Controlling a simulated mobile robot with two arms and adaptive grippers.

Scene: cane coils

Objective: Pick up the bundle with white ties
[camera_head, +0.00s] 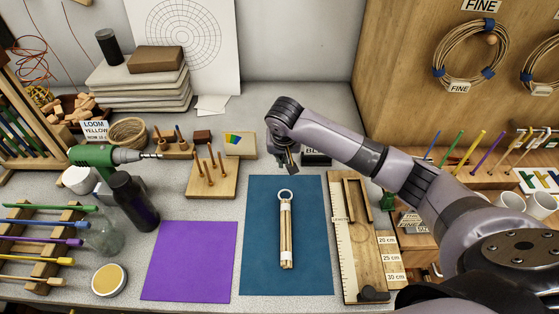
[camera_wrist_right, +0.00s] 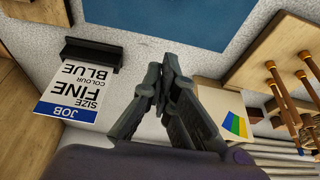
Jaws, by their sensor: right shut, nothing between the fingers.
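The bundle (camera_head: 286,240) of pale canes with white ties lies lengthwise on the blue mat (camera_head: 258,275) in the head view. A whitish ring (camera_head: 286,194) is at its far end. My right gripper (camera_head: 287,166) is beyond the mat's far edge, apart from the bundle. It is shut and empty. In the right wrist view its fingertips (camera_wrist_right: 166,78) are together, and a corner of the blue mat (camera_wrist_right: 180,14) shows; the bundle does not. My left gripper is not in view.
A job card (camera_wrist_right: 78,92) reading fine, blue stands by the right gripper. A pegged wooden block (camera_head: 212,180) is left of the blue mat, and a ruler board (camera_head: 345,245) is right. The purple mat (camera_head: 190,260) is bare. A dark bottle (camera_head: 133,200) stands farther left.

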